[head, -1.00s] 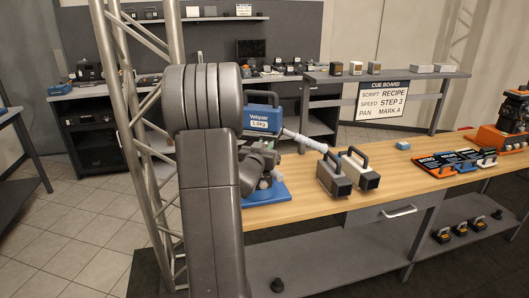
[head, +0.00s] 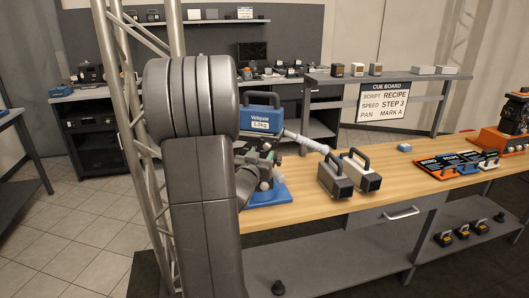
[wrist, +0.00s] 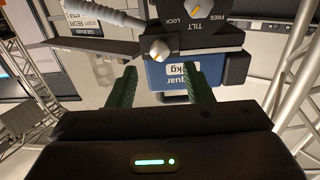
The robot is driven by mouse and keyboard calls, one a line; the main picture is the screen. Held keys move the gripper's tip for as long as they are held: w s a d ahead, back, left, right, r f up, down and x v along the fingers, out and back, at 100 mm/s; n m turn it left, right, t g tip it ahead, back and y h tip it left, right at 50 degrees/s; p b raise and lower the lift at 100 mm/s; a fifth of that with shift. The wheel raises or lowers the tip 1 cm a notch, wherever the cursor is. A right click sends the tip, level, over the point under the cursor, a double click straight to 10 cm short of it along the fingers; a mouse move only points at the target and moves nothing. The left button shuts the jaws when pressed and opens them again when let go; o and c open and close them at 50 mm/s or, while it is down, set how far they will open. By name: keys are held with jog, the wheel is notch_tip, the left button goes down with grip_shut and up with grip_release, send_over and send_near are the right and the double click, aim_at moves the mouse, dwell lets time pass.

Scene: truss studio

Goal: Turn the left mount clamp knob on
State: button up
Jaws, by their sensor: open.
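The mount is a dark camera head with a blue "1.0kg" block (head: 261,120) on a blue base (head: 280,194), at the near left of the wooden bench. In the wrist view the blue block (wrist: 177,78) is partly hidden behind my fingers. A pale round knob (wrist: 158,50) with a yellow mark faces me just above the fingers. A second knob (wrist: 194,5) sits at the top edge by the words TILT, LOCK and FREE. I cannot tell which knob is the left clamp. My gripper (wrist: 163,85) is open, its green fingers apart and empty, short of the pale knob.
A white ribbed handle (head: 305,140) sticks out right from the mount. A truss post (head: 145,130) rises at left. The bench front (head: 300,215) is clear.

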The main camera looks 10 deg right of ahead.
aim_at(266, 147)
jog(key=v, duration=0.8)
jog(key=shift+b, duration=0.35)
jog(key=shift+w, duration=0.1)
jog(key=p+x, duration=0.2)
jog(key=x, duration=1.1)
jog(key=shift+w+d, duration=0.25)
jog(key=shift+w, duration=0.05)
jog(key=shift+r+p, duration=0.1)
jog(key=shift+p, duration=0.35)
jog(key=shift+n, duration=0.3)
jog(key=shift+f+b, duration=0.25)
jog(key=shift+b, duration=0.4)
